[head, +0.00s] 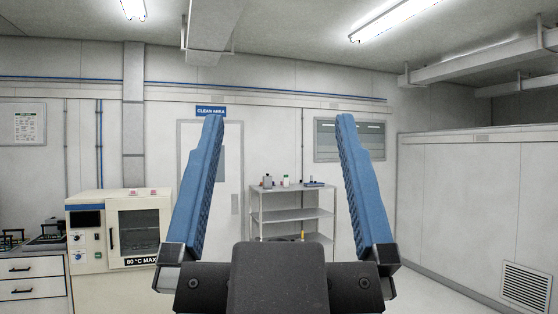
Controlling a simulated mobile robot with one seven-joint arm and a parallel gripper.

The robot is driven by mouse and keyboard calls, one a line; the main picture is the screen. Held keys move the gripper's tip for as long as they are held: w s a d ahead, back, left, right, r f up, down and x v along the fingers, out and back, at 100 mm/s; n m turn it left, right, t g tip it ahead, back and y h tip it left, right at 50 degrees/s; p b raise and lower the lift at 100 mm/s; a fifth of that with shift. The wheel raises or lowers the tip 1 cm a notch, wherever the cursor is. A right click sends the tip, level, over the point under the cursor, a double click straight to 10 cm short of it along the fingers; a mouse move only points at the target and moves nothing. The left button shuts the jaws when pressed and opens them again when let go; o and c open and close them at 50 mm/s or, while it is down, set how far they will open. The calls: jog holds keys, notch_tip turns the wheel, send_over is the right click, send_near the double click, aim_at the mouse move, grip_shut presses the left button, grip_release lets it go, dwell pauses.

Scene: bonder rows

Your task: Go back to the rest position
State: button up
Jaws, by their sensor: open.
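My gripper (278,125) fills the lower middle of the head view, with its two blue fingers pointing up and spread wide apart. The space between the fingers is empty, and neither finger touches anything. The dark gripper body (278,280) is at the bottom edge. It hides part of the floor and the lower part of the shelf behind it.
A metal shelf rack (292,214) with small bottles stands by the back wall, seen between the fingers. A white oven (118,238) marked 80 °C MAX is at left, beside a drawer cabinet (35,289). A partition (460,200) with a vent runs along the right.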

notch_tip(320, 180, down, 4)
jog(key=b, duration=0.3)
jog(key=shift+w+r, duration=0.15)
jog(key=shift+r, duration=0.1)
dwell(0.7)
